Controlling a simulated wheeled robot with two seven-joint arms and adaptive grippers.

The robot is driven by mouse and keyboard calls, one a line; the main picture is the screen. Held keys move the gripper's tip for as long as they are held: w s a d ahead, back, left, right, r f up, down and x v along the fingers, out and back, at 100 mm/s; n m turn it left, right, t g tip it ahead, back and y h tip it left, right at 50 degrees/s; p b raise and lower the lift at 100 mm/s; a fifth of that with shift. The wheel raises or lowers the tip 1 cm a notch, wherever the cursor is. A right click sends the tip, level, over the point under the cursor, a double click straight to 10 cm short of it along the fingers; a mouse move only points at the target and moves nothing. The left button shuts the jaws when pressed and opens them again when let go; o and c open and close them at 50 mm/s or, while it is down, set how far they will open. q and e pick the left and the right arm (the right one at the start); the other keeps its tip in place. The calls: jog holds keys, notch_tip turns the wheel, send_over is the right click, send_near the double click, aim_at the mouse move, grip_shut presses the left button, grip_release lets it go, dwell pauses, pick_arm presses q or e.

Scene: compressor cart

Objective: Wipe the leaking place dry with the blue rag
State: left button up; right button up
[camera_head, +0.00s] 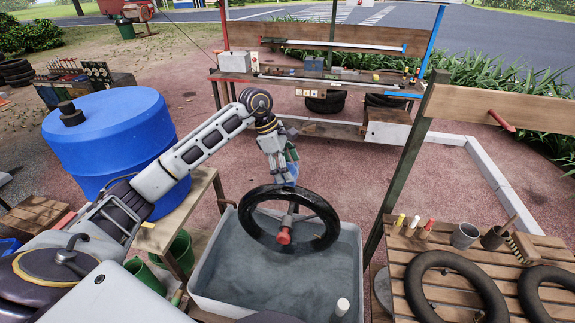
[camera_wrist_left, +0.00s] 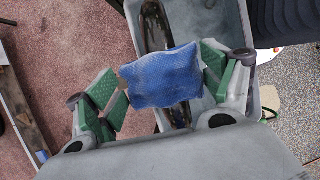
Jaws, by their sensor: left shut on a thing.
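My left gripper (camera_head: 287,172) is above the far rim of a black inner tube (camera_head: 262,244). It is shut on the blue rag (camera_head: 292,170), which is largely hidden by the fingers in the head view. In the left wrist view the rag (camera_wrist_left: 163,77) spans the space between the green finger pads of the left gripper (camera_wrist_left: 164,82). The tube (camera_wrist_left: 153,30) shows beyond the rag there. I cannot tell whether rag and tube touch. No leaking place can be made out. My right gripper is not in view.
A slatted wooden table (camera_head: 455,262) at right carries more black tubes (camera_head: 452,290), markers and cups. A wooden post (camera_head: 405,165) rises beside the tub. A workbench (camera_head: 330,85) stands behind, across open paving.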

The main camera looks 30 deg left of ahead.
aim_at(287, 188)
pick_arm(q)
jog(key=shift+f+b, duration=0.8)
jog(key=shift+f, duration=1.1)
jog(key=shift+f+b, duration=0.65)
jog(key=shift+f, duration=0.1)
jog(key=shift+s+d, duration=0.15)
jog(key=shift+s, duration=0.35)
jog(key=shift+s+d+f+b, duration=0.15)
jog(key=shift+s+b, duration=0.35)
jog(key=shift+b, duration=0.1)
dwell(0.4)
jog(key=shift+w, duration=0.35)
jog(key=shift+w, duration=0.2)
jog(key=shift+w+a+b, duration=0.3)
jog(key=shift+w, duration=0.1)
dwell(0.7)
